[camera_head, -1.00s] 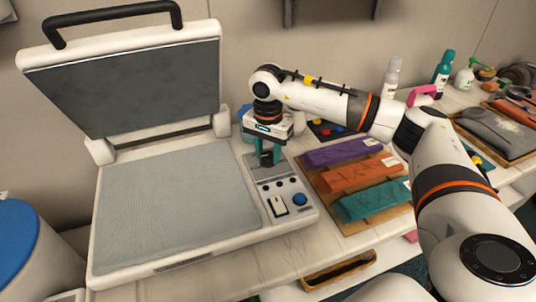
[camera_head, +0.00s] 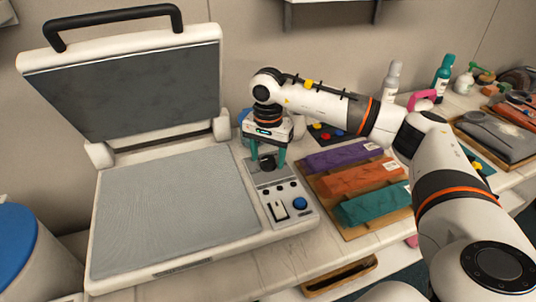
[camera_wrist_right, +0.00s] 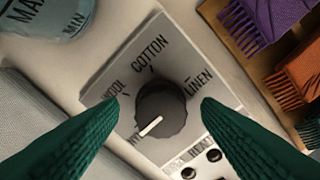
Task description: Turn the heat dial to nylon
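The heat dial (camera_wrist_right: 161,110) is a dark round knob on the press's control panel. In the wrist view its white pointer line points to the lower left, toward a label whose visible letters look like "NY", mostly hidden by a finger. Labels for wool, cotton and linen are printed around it. My right gripper (camera_head: 268,163) points down over the panel. Its green fingers are open, one on each side of the dial, with visible gaps in the wrist view. The dial also shows between the fingers in the head view (camera_head: 267,161). My left gripper is not in view.
The heat press (camera_head: 175,215) stands with its lid (camera_head: 130,85) raised. The panel also carries a blue button (camera_head: 299,204) and a rocker switch (camera_head: 278,210). Purple, orange and teal folded cloths (camera_head: 365,178) lie on a wooden board to the right. Bottles stand behind.

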